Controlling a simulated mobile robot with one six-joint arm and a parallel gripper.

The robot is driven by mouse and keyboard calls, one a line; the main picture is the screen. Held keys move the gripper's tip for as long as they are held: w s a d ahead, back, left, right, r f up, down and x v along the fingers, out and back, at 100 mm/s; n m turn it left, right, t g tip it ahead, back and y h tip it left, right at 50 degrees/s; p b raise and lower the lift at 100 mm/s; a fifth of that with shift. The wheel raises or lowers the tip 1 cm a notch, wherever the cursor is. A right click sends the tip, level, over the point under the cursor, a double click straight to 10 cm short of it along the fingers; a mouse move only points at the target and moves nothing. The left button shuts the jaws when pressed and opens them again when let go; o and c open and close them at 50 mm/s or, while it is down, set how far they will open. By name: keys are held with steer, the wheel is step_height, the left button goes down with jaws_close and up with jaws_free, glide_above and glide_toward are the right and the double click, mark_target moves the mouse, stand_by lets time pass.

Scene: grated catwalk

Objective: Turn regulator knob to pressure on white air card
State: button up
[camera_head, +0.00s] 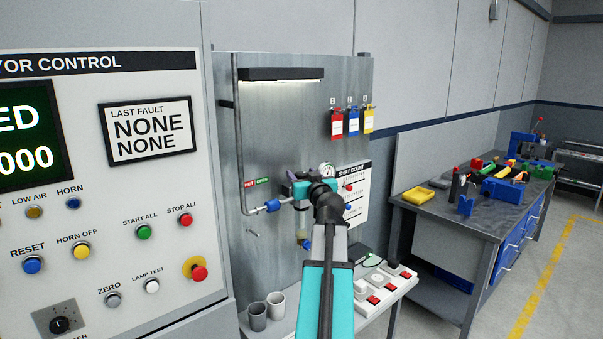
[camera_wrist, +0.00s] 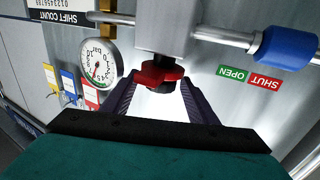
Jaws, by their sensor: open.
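In the wrist view, the regulator knob (camera_wrist: 160,74) is red with a dark part, below a grey regulator body (camera_wrist: 166,25). My gripper (camera_wrist: 158,92) is open, one dark finger on each side of the knob. I see no clear contact. A round pressure gauge (camera_wrist: 99,66) marked "bar" appears upside down; its needle is too small to read surely. In the head view, the gauge (camera_head: 327,170) shows above my gripper (camera_head: 323,190), whose dark wrist hides the knob. I cannot make out a white air card.
A blue valve handle (camera_wrist: 287,45) sits on the pipe near the green and red OPEN/SHUT label (camera_wrist: 250,76). Red (camera_head: 337,123), blue and yellow tags hang nearby. A white SHIFT COUNT sheet (camera_head: 357,200) is behind. Grey cups (camera_head: 258,315) and a switch strip (camera_head: 372,294) stand below.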

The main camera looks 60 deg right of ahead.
steer(key=shift+w+d, duration=0.2)
steer(key=shift+w, duration=0.05)
steer(key=c, duration=1.1)
steer(key=shift+o, duration=0.2)
steer(key=y+b, duration=0.1)
steer(key=b, duration=0.3)
steer(key=shift+d+f+n+t, duration=0.1)
steer(key=shift+f+n+t, duration=0.1)
steer(key=shift+n+t, duration=0.2)
steer(key=n+t+y+b, duration=0.2)
steer(key=y+b, duration=0.1)
steer(key=b, duration=0.6)
steer(key=shift+r+n+y+b, duration=0.1)
steer(key=shift+n+y+b, duration=0.25)
steer(key=shift+n+y, duration=0.05)
steer(key=n+t+y+b, duration=0.1)
steer(key=n+y+b, duration=0.1)
steer(key=b, duration=0.3)
steer(key=shift+y, duration=0.8)
steer(key=shift+r+n+t+y+b, duration=0.15)
steer(key=shift+n+t+y+b, duration=0.15)
steer(key=shift+n+y+b, duration=1.05)
